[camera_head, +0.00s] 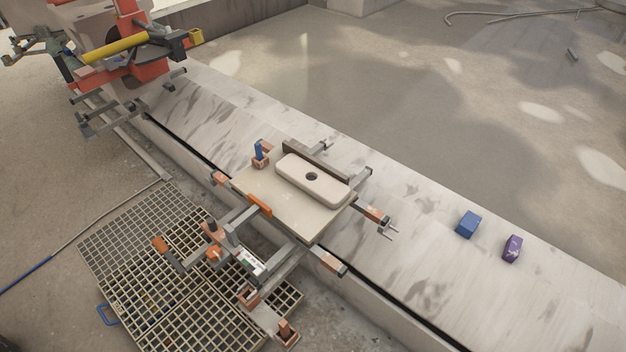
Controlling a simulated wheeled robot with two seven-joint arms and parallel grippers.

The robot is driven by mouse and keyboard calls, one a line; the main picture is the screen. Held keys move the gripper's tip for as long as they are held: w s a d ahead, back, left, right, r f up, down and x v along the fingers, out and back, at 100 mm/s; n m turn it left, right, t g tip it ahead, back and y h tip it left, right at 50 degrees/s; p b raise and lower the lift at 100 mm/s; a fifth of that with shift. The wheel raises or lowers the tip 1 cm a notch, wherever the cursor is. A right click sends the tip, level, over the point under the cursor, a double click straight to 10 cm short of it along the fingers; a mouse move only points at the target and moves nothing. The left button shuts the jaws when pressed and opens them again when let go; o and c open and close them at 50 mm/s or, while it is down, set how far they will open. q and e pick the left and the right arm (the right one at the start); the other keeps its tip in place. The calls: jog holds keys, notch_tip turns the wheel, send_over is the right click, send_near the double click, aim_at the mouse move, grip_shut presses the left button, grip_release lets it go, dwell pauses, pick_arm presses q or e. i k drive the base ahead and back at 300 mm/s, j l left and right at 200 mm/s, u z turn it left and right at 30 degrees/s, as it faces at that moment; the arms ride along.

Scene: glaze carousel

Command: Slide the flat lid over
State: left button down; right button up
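A pale, flat, rounded oblong slab (335,191) with one dark round hole near its middle looks like the flat lid. It lies on a beige flat board (262,197), towards its far right side. The board sits across the concrete ledge in a grey metal frame (235,217) with copper-coloured ends. A dark upright strip (318,156) stands along the slab's far edge. I cannot tell whether an opening lies under the slab. I make out neither of my grippers in the head view, and no arm clearly reaches the slab.
A blue block (468,224) and a purple block (512,248) lie on the ledge (420,235) to the right. A red and yellow machine (135,55) stands at the upper left. Metal grating (125,235) covers the lower left. The ledge between board and blocks is mostly clear.

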aim_at(327, 190)
jog(key=i+l, duration=0.15)
jog(key=l, duration=0.2)
jog(key=i+l, duration=0.15)
jog(key=l, duration=0.2)
jog(key=i+l+u, duration=0.1)
jog(key=l, duration=0.25)
jog(key=i+l, duration=0.15)
jog(key=l, duration=0.25)
